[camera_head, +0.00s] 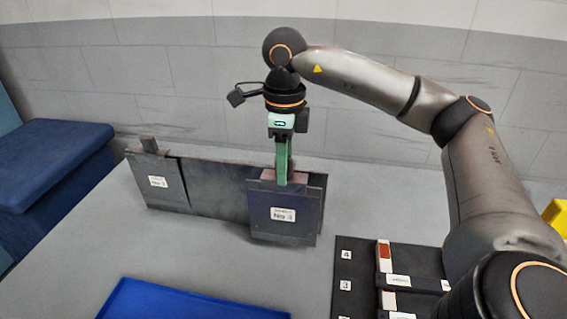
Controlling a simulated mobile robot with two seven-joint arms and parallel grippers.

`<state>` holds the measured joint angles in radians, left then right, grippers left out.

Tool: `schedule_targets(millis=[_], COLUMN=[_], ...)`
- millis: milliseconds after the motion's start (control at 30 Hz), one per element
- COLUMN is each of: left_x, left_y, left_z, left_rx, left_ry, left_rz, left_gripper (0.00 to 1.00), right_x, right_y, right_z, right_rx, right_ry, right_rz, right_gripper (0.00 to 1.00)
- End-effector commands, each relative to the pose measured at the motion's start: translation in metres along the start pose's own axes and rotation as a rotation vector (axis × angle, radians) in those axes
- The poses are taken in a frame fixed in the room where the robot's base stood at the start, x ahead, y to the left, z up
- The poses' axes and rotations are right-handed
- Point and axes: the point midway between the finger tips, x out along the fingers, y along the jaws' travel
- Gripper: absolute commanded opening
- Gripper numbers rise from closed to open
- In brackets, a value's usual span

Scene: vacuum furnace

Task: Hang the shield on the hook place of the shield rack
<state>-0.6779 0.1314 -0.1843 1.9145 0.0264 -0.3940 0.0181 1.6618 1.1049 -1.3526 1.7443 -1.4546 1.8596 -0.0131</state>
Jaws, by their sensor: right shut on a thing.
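The shield rack (218,195) is a long dark panel standing on the grey table. A dark square shield (269,233) with a white "No 3" label is in front of its right end. My right gripper (283,181) points down from above and is shut on the top edge of this shield. The shield hangs about upright. I cannot tell whether it touches the rack or a hook, as the shield hides that part. Another dark shield (160,198) with a white label is at the left end of the rack. My left gripper is not in view.
A blue tray (185,306) lies at the front edge. A black numbered board (350,262) with red and white pieces lies at the right, partly behind my right arm. A blue box (55,160) stands at the left. The table between rack and tray is clear.

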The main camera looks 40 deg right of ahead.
Motion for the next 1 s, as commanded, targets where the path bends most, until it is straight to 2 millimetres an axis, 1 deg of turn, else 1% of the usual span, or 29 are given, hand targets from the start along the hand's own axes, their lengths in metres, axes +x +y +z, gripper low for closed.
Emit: schedule_targets(millis=[1000], left_x=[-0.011], left_y=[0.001], left_z=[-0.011], left_rx=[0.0], left_ry=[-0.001], left_rz=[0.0], left_gripper=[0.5], right_x=[-0.004], right_y=[-0.078], right_z=[0.0], right_rx=[0.003], right_ry=[-0.002], right_rz=[-0.002], right_gripper=[0.0])
